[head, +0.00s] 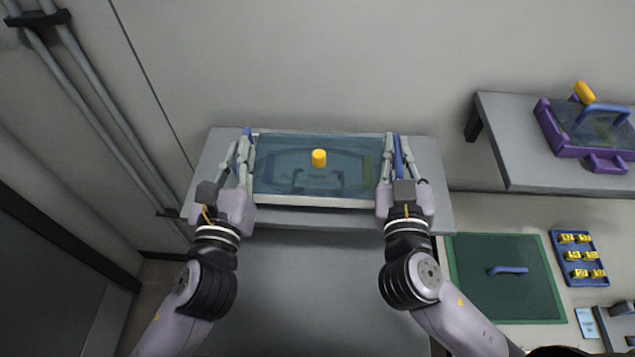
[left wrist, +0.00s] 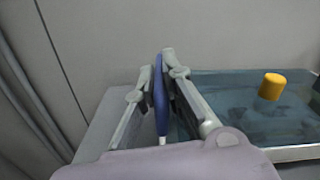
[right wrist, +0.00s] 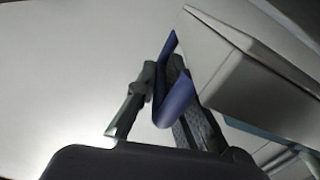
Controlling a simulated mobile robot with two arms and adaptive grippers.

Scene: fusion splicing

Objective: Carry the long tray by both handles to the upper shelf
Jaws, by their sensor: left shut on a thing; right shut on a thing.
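The long tray (head: 290,201) has a pale rim and a bluish see-through floor, with a yellow cylinder (head: 319,158) standing on it. It is over a grey shelf (head: 430,190) against the wall; I cannot tell whether it touches the shelf. My left gripper (head: 240,158) is shut on the blue left handle (left wrist: 160,98). My right gripper (head: 396,160) is shut on the blue right handle (right wrist: 176,95), beside the tray's pale end wall (right wrist: 240,75). The cylinder also shows in the left wrist view (left wrist: 272,86).
Another shelf (head: 510,170) at the right holds a purple tray (head: 560,146) with a blue handle and a yellow cylinder. Below it, a counter carries a green mat (head: 470,300) with a blue handle and a blue rack (head: 557,250) of yellow pieces. Pipes (head: 95,90) run along the left wall.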

